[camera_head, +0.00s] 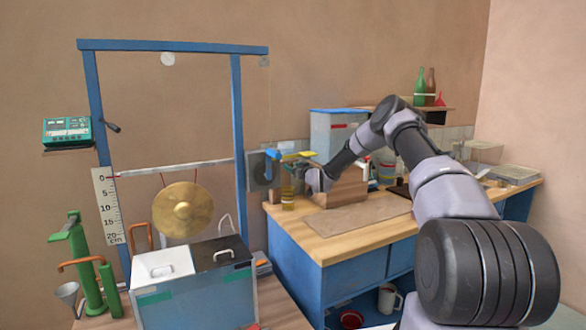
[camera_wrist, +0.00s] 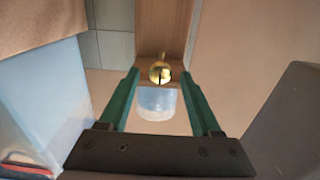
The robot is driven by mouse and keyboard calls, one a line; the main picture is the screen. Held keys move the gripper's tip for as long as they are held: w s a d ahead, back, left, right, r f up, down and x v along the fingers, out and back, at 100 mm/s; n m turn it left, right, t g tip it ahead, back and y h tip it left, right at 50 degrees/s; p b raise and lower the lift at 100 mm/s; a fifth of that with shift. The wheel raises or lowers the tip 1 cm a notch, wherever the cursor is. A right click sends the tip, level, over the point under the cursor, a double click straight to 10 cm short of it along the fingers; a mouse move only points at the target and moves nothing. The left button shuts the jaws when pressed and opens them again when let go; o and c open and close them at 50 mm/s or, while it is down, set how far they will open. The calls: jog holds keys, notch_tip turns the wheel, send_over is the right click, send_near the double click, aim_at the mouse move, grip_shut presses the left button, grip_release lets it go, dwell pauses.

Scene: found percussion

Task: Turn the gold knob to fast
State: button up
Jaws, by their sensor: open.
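My gripper (camera_wrist: 160,76) is open in the wrist view, with its two green fingers apart. A small round gold piece with a dark slot (camera_wrist: 159,71) shows between the fingertips, in front of a wooden strip. It looks like a bell, and I cannot tell whether it is the gold knob. I see no gap or contact clearly between it and the fingers. In the head view my arm reaches left over the workbench (camera_head: 359,219), ending near a blue and yellow fitting. No gold knob or "fast" mark can be made out there.
A gold gong (camera_head: 183,210) hangs in a blue frame (camera_head: 172,46) at left. A green device (camera_head: 67,131) sits on a wall shelf. A white and black lidded box (camera_head: 197,295) stands in front. A pale clear cup (camera_wrist: 155,103) shows below the gold piece.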

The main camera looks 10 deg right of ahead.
grip_shut()
jog(key=shift+n, duration=0.3)
jog(key=n, duration=0.3)
jog(key=shift+a+n, duration=0.15)
jog(key=shift+n, duration=0.15)
jog(key=shift+f+n, duration=0.2)
jog(key=shift+n, duration=5.35)
jog(key=shift+f+n, duration=0.15)
jog(key=shift+n, duration=5.4)
